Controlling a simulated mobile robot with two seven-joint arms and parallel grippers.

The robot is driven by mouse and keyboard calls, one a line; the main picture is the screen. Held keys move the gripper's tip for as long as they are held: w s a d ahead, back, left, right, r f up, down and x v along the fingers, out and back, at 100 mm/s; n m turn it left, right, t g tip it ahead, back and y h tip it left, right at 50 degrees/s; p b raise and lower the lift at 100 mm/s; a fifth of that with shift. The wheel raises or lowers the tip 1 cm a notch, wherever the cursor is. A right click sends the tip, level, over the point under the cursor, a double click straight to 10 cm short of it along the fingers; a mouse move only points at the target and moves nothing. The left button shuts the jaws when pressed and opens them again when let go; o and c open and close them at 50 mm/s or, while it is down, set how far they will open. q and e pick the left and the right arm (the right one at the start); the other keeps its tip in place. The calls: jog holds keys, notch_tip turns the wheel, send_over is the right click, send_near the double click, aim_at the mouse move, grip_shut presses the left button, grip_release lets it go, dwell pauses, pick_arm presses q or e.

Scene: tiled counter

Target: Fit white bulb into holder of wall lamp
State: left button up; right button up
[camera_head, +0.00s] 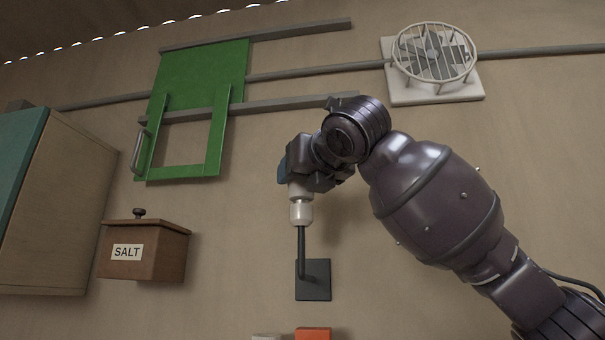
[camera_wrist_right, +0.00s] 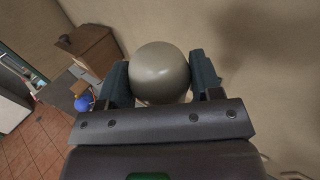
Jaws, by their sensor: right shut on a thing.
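The wall lamp has a dark square wall plate (camera_head: 314,281) and a dark stem with a pale holder (camera_head: 301,214) at its top. My right gripper (camera_head: 297,182) is directly above the holder, reaching in from the right. In the right wrist view my right gripper (camera_wrist_right: 161,85) is shut on the round white bulb (camera_wrist_right: 160,68), with one finger on each side. In the head view the bulb is mostly hidden by the gripper. Its lower part seems to meet the holder, but I cannot tell how deep it sits. My left gripper is not in view.
A wooden salt box (camera_head: 143,250) hangs left of the lamp, beside a cabinet (camera_head: 59,205). A green sliding panel (camera_head: 202,75) on rails and a caged fan (camera_head: 434,54) are higher on the wall. An orange object (camera_head: 312,334) shows below the lamp.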

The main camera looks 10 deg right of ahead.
jog(key=shift+f, duration=0.15)
dwell(0.6)
jog(key=o, duration=1)
jog(key=shift+s, duration=0.25)
jog(key=b+v, duration=0.1)
jog(key=v, duration=0.9)
jog(key=shift+s+d+b, duration=0.1)
jog(key=shift+s+b, duration=0.05)
jog(key=shift+b, duration=0.2)
